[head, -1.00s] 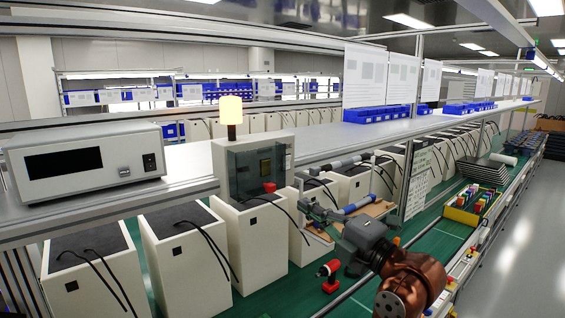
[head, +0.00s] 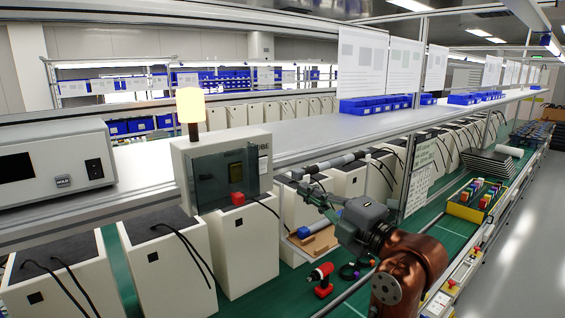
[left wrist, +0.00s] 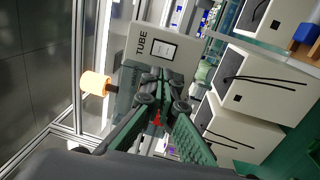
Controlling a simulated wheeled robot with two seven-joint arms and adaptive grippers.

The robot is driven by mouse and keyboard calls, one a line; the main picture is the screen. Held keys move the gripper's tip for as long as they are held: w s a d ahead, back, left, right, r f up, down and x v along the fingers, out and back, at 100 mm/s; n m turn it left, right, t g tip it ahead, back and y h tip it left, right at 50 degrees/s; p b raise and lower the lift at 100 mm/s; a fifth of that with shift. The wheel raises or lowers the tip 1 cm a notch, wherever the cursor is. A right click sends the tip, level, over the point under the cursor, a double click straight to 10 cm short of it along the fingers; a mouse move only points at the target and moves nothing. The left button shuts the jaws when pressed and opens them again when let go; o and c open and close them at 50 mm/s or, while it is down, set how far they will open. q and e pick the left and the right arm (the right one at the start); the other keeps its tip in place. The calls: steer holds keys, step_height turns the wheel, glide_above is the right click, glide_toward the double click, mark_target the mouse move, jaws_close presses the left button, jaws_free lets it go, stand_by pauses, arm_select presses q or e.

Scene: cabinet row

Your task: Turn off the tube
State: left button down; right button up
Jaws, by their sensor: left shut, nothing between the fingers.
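My left gripper (head: 308,186) is shut and empty, to the right of the box and apart from the switch. My right gripper is out of view.
A white instrument (head: 60,165) stands on the shelf (head: 290,140) at left. White cabinets (head: 165,265) with black cables line the green bench. A yellow bin (head: 470,212) of coloured items is at right.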

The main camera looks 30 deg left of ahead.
arm_select(q)
steer(key=p, duration=0.3)
glide_toward(263, 162)
steer(key=p+x, duration=0.2)
steer(key=x, duration=0.4)
steer(key=shift+r, duration=0.1)
steer(key=shift+w+a, duration=0.2)
steer(key=shift+a, duration=0.25)
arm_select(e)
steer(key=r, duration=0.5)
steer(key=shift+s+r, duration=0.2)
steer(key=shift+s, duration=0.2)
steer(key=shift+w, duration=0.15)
